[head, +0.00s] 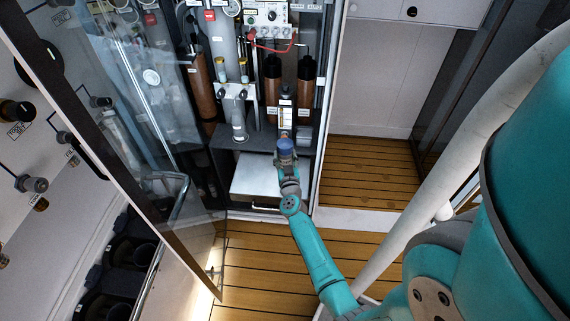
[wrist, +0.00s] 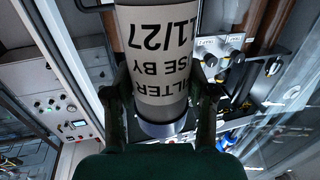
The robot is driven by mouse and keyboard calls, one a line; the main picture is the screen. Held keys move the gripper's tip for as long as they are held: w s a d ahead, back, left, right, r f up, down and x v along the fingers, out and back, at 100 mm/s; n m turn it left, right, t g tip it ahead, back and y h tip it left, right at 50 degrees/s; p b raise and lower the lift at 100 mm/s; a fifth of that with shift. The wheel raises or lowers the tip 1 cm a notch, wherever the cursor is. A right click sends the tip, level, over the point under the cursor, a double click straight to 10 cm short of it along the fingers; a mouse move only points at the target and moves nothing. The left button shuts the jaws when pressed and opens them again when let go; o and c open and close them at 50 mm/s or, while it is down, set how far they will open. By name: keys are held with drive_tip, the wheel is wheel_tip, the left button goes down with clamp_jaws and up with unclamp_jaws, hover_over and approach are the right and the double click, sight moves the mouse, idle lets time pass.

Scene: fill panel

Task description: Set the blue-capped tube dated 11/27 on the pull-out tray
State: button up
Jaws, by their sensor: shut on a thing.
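A pale cylindrical tube (wrist: 158,60) fills the upper middle of the wrist view. Its upside-down print reads "FILTER", "USE BY" and "11/27". A bluish band (wrist: 165,128) rings its lower end in that view. My gripper (wrist: 163,95) is shut on the tube, one finger on each side. In the head view my gripper and a dark blue round part (head: 286,147) are at the right side of the panel bay; I cannot tell if that part is the cap. The pull-out tray (head: 258,176) is a light, flat plate, extended and bare, to the left of and below my gripper.
The cabinet holds brown cylinders (head: 272,75), a grey column (head: 221,40) and a gauge panel (head: 266,15). An open glass door (head: 150,140) stands to the left. The slatted wooden floor (head: 258,265) in front is clear.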

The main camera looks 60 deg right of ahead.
sight(285, 163)
drive_tip(key=shift+f, duration=2)
drive_tip(key=o, duration=1.4)
drive_tip(key=shift+f, duration=0.15)
drive_tip(key=shift+o, duration=0.2)
